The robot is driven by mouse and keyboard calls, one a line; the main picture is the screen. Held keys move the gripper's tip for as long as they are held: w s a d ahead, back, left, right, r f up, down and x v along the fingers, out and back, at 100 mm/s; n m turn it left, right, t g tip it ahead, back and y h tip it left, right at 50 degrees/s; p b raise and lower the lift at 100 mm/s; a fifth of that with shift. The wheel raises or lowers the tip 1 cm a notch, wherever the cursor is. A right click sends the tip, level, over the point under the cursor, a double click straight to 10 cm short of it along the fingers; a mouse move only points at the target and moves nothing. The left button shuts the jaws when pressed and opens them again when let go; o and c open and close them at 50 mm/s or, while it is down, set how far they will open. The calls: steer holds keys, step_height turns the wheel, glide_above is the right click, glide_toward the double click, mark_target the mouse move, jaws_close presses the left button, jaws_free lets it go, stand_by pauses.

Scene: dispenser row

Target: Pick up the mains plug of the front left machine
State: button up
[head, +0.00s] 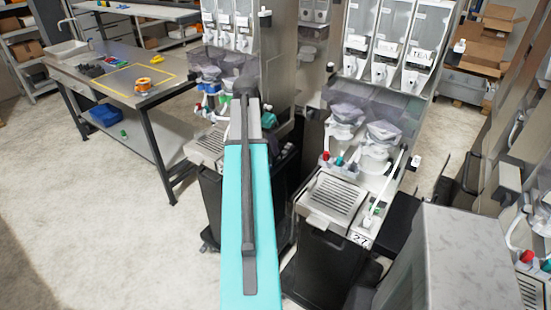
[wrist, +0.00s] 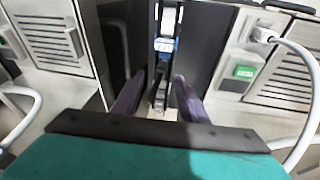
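In the wrist view my gripper (wrist: 160,84) shows two dark purple fingers, apart, with a gap between them. No plug shows between the fingers. A white plug (wrist: 264,35) with a thick white cable (wrist: 306,62) sits in a socket at the upper right, to the right of my gripper and apart from it. I cannot tell which machine that plug belongs to. In the head view the left machine (head: 208,142) stands partly behind my teal arm.
A machine marked 27 (head: 338,196) stands right of my arm. Dark panels flank a narrow gap (wrist: 165,45) ahead of my fingers. Green switches (wrist: 243,72) sit by the vented panels. A steel table (head: 120,95) with an orange spool (head: 143,83) stands left; floor before it is clear.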

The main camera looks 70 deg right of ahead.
mark_target(272, 156)
steer(key=shift+f, duration=0.1)
steer(key=shift+p+x, duration=0.9)
steer(key=shift+x, duration=0.3)
steer(key=shift+p+x, duration=0.35)
steer(key=shift+x, duration=0.95)
steer(key=shift+s+d, duration=0.1)
steer(key=shift+d, duration=0.1)
jaws_close()
